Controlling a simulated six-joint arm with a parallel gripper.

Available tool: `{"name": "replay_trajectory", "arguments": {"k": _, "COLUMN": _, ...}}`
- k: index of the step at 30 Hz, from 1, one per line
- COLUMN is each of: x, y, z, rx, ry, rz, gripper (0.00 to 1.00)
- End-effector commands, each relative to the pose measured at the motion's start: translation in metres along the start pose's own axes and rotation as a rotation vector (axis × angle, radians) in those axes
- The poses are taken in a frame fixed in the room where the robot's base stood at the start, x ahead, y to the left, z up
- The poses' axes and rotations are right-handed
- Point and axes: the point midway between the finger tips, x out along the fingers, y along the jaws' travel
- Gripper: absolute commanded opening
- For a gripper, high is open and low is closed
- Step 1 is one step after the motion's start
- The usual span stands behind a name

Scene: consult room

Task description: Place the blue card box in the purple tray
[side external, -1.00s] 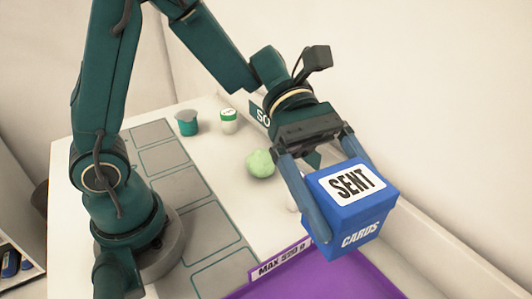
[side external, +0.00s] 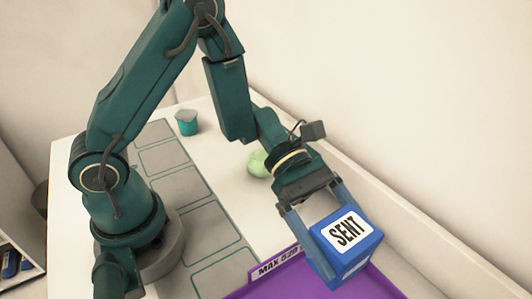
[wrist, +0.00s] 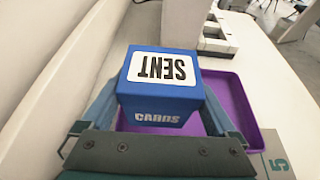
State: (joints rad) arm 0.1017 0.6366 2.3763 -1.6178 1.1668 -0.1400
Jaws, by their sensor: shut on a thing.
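The blue card box (side external: 347,243) has a white label reading SENT on top and CARDS on its side. My gripper (side external: 325,245) is shut on it, with a finger on each side. In the wrist view the box (wrist: 160,112) sits between the fingers and hides part of the purple tray (wrist: 236,108) below. In the side view the purple tray (side external: 265,288) shows at the bottom, with a label reading MAX on its rim. The box is over the tray there; the gap between them cannot be told.
A pale green lumpy ball (side external: 258,163) lies on the white table behind my gripper. A teal cup (side external: 187,122) stands farther back. Outlined grey panels (side external: 178,187) run along the table beside my base. A raised ledge (side external: 400,225) and wall border the right side.

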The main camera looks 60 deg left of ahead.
Motion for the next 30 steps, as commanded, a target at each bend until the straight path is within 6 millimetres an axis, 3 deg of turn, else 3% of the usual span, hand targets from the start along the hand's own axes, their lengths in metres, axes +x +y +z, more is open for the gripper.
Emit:
{"name": "replay_trajectory", "arguments": {"k": 15, "x": 0.017, "y": 0.001, "z": -0.041, "rx": -0.001, "ry": -0.002, "rz": 0.001, "gripper": 0.24}}
{"name": "replay_trajectory", "arguments": {"k": 26, "x": 0.018, "y": 0.001, "z": -0.043, "rx": 0.002, "ry": -0.002, "rz": 0.001, "gripper": 0.24}}
{"name": "replay_trajectory", "arguments": {"k": 27, "x": 0.019, "y": 0.001, "z": -0.044, "rx": 0.001, "ry": -0.001, "rz": 0.001, "gripper": 0.97}}
{"name": "replay_trajectory", "arguments": {"k": 30, "x": 0.018, "y": 0.001, "z": -0.044, "rx": 0.002, "ry": -0.001, "rz": 0.001, "gripper": 1.00}}
